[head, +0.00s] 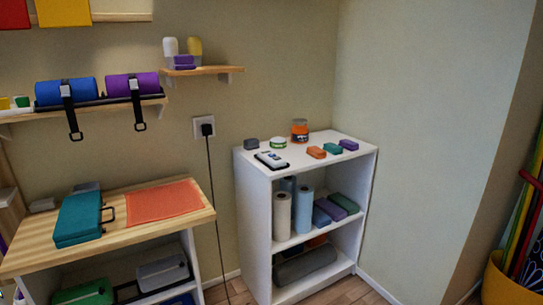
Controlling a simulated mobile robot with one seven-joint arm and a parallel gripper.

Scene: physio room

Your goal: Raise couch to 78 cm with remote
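A small white device with dark markings (271,160) lies flat on the top of the white shelf unit, near its front left edge. It looks like a handset and may be the remote, but it is too small to tell. No couch shows in the head view, and no height reading can be seen. My gripper is not in view.
The white shelf unit (257,225) holds rolls and blocks; jars and small coloured blocks share its top. A wooden-topped bench (150,235) with a teal case (78,219) stands left. A black cord hangs between them. A yellow bin (508,285) stands right.

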